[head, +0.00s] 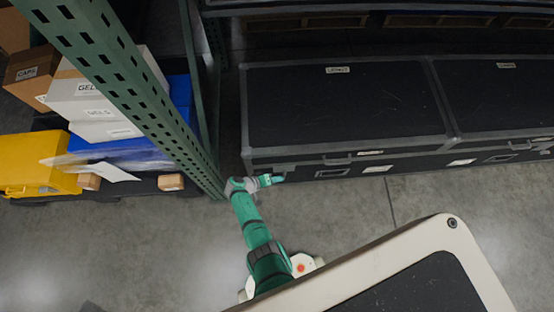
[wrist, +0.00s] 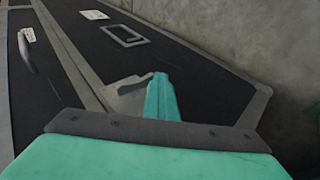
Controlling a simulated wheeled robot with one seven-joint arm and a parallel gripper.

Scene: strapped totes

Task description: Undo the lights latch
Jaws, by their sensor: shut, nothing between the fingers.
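The black case with grey edging (head: 345,105) has a small lid label that seems to read LIGHTS. It stands at upper centre in the head view. My gripper (head: 278,179) is at the lower left corner of its front face. In the wrist view my green fingers (wrist: 161,98) are shut together with nothing between them. A grey metal latch plate (wrist: 126,94) lies just left of the fingers on the black face. The fingers overlap its right edge; whether they touch it I cannot tell. The far side of the latch is hidden by the fingers.
A second black case (head: 500,95) adjoins on the right. A carry handle (wrist: 26,52) and a framed plate (wrist: 124,36) sit on the front face. A green rack post (head: 150,95) stands left of my arm, with boxes and a yellow case (head: 38,165) beyond. The floor in front is clear.

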